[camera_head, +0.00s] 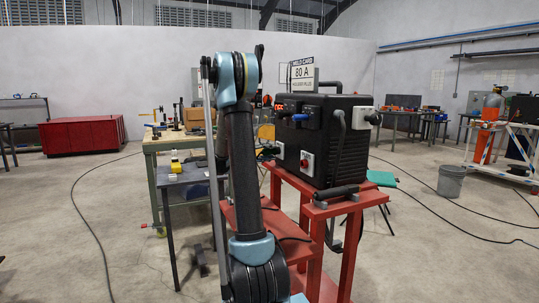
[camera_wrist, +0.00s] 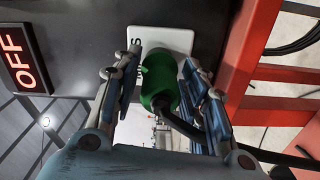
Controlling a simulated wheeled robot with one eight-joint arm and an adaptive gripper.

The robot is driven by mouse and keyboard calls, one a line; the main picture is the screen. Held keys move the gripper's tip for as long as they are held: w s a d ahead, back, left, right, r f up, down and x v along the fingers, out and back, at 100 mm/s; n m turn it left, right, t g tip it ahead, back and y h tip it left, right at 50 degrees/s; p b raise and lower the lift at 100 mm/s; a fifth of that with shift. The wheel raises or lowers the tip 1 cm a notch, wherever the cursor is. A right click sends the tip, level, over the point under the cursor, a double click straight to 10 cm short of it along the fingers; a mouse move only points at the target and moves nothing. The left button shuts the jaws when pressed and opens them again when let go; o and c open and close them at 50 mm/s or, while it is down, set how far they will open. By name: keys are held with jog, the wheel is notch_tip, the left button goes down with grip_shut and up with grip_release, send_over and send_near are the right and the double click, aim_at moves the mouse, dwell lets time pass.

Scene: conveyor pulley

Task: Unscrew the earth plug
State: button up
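The earth plug appears to be the green plug (camera_wrist: 159,82) in the wrist view, with a black cable (camera_wrist: 182,124) running from its lower end. It sits against a white plate (camera_wrist: 160,40) on the dark face of the welding machine. My gripper (camera_wrist: 161,66) has one finger on each side of the green plug. Narrow gaps seem to show between fingers and plug, so it looks open around it. In the head view the machine (camera_head: 335,150) is a black box; my gripper and the green plug are hidden there.
A red lit OFF sign (camera_wrist: 23,60) is beside the plate. A red stand (camera_head: 318,210) carries the machine and shows close on the right in the wrist view. A blue plug (camera_head: 299,117) is on the machine front. A workbench (camera_head: 165,145) stands to the left.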

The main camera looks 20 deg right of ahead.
grip_shut()
jog(key=shift+a, duration=0.4)
dwell(0.7)
